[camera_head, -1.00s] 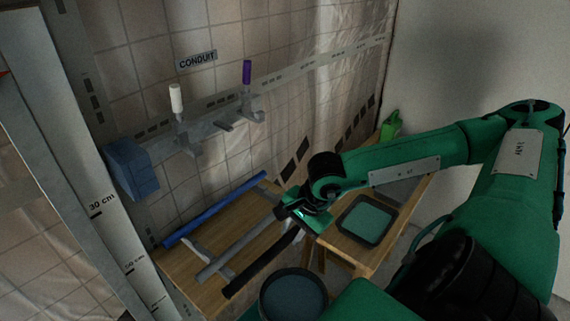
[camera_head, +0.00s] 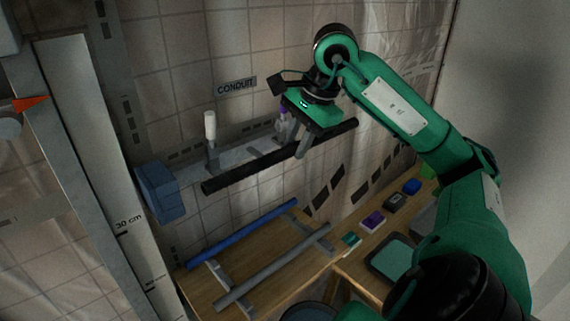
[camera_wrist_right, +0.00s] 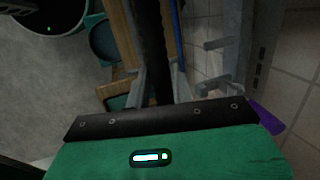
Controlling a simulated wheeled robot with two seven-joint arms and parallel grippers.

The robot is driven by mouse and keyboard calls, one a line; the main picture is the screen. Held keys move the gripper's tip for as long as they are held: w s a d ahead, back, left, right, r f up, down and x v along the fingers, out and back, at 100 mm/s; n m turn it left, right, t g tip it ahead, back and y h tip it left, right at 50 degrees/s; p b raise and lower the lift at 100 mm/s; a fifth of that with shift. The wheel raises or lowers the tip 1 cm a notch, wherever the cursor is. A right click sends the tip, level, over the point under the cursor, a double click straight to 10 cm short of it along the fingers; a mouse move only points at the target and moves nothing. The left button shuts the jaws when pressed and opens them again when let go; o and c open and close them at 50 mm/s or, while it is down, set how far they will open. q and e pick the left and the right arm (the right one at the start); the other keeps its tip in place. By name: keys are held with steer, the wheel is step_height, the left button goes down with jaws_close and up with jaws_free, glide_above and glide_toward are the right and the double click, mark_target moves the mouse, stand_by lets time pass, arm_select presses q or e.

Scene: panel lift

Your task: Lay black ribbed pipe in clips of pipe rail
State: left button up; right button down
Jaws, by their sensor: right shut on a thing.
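The black ribbed pipe (camera_head: 262,163) is held up in front of the pipe rail (camera_head: 232,160) on the tiled wall. My right gripper (camera_head: 301,150) is shut on it right of its middle. The pipe slants slightly, its right end higher in the head view. It hides part of the rail and its clips, so I cannot tell whether it touches them. A white-handled clamp (camera_head: 210,128) and a mostly hidden purple-handled one (camera_head: 283,113) stand on the rail. In the right wrist view the pipe (camera_wrist_right: 153,50) runs away from the gripper. My left gripper is not in view.
A wooden table below holds a blue pipe (camera_head: 243,234) and a grey pipe (camera_head: 272,267) on supports. A blue box (camera_head: 159,191) sits at the rail's left end. Small coloured boxes (camera_head: 373,221) and a tray (camera_head: 391,256) are at the right.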

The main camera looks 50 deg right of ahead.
steer(key=shift+s+d+r, duration=0.1)
steer(key=shift+d+r, duration=0.05)
steer(key=shift+r, duration=0.5)
steer(key=shift+w+r+p, duration=0.1)
steer(key=shift+w+p, duration=0.4)
steer(key=shift+p, duration=0.1)
steer(key=shift+w+p, duration=1.6)
steer(key=shift+w, duration=0.45)
steer(key=p, duration=0.3)
glide_toward(260, 155)
steer(key=shift+w+a+f, duration=0.2)
steer(key=shift+w+f, duration=0.25)
steer(key=shift+w+a+f, duration=0.2)
steer(key=shift+w+f, duration=0.25)
steer(key=shift+w, duration=0.05)
steer(key=shift+w+f, duration=0.15)
steer(key=shift+f, duration=0.15)
steer(key=shift+f+b, duration=1.6)
steer(key=c, duration=1.1)
jaws_free()
steer(key=shift+c, duration=0.2)
